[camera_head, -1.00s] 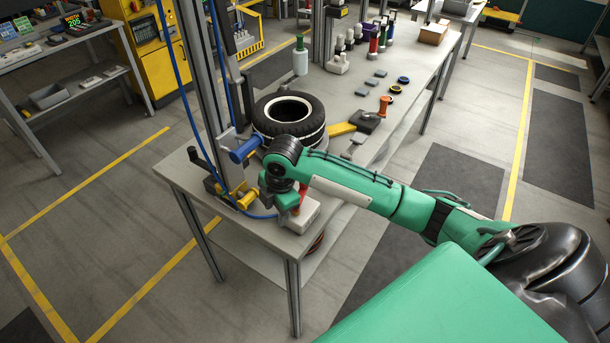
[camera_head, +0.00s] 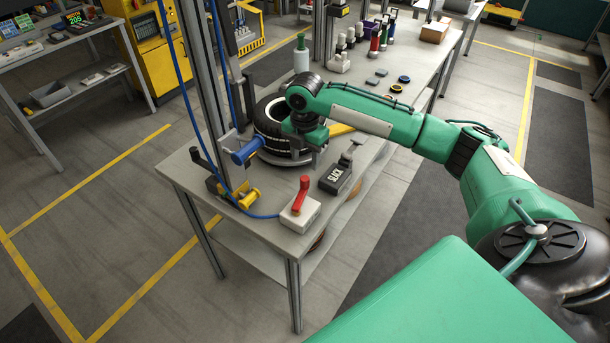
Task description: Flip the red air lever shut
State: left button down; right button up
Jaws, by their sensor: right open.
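The red air lever (camera_head: 301,194) stands up, slightly tilted, on a small white box (camera_head: 301,215) near the bench's front corner. A blue hose (camera_head: 258,214) runs to this box from the left. My right gripper (camera_head: 305,152) points down above the right side of the black tyre (camera_head: 270,120). It is open, apart from the lever, and behind it in the view. Its fingertips are small and partly hidden by its own body. My left gripper is out of view.
A black box marked SLACK (camera_head: 336,179), with a grey handle, sits right of the lever. A clamp post (camera_head: 203,75) with a blue cylinder (camera_head: 246,151) and yellow parts stands to the left.

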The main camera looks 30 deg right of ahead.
aim_at(305, 178)
notch_tip(305, 178, down, 8)
jog(key=shift+f+p, duration=0.15)
jog(key=shift+p, duration=0.8)
grip_shut()
